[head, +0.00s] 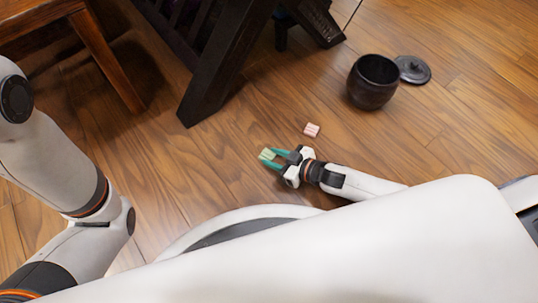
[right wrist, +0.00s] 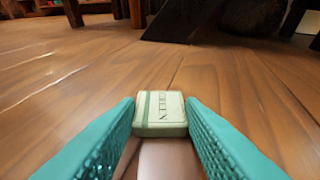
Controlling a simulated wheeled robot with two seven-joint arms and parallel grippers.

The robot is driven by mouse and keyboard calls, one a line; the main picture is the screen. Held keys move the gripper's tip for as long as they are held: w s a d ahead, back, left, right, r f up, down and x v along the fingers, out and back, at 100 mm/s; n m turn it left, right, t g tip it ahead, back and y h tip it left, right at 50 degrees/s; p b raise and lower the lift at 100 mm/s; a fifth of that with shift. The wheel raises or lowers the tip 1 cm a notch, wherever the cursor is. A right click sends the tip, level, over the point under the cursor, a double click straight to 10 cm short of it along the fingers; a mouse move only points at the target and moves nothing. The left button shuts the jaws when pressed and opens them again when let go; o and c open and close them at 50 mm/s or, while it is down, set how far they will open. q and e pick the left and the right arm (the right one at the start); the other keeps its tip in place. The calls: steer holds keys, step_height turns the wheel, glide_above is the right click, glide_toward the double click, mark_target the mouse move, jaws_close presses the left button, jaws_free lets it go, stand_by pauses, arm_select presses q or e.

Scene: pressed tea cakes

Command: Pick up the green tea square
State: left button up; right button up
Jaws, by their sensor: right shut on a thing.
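The green tea square (head: 268,153) is a small pale green block near the floor in the middle of the head view. In the right wrist view the green tea square (right wrist: 160,112) sits between the fingertips, with dark lettering and a darker green stripe on top. My right gripper (head: 271,158) has teal fingers and is shut on the square, one finger on each side. The same right gripper shows in the right wrist view (right wrist: 160,118). I cannot tell whether the square still touches the floor. My left arm shows at the left of the head view, but its gripper is not visible.
A pink-and-white square (head: 311,130) lies on the wooden floor just beyond my right gripper. A dark round pot (head: 373,82) stands farther right, with its lid (head: 413,69) on the floor beside it. Dark furniture legs (head: 222,70) stand at the back.

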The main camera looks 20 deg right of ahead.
step_height(320, 180, up, 10)
steer(key=p, duration=0.8)
steer(key=shift+p, duration=0.35)
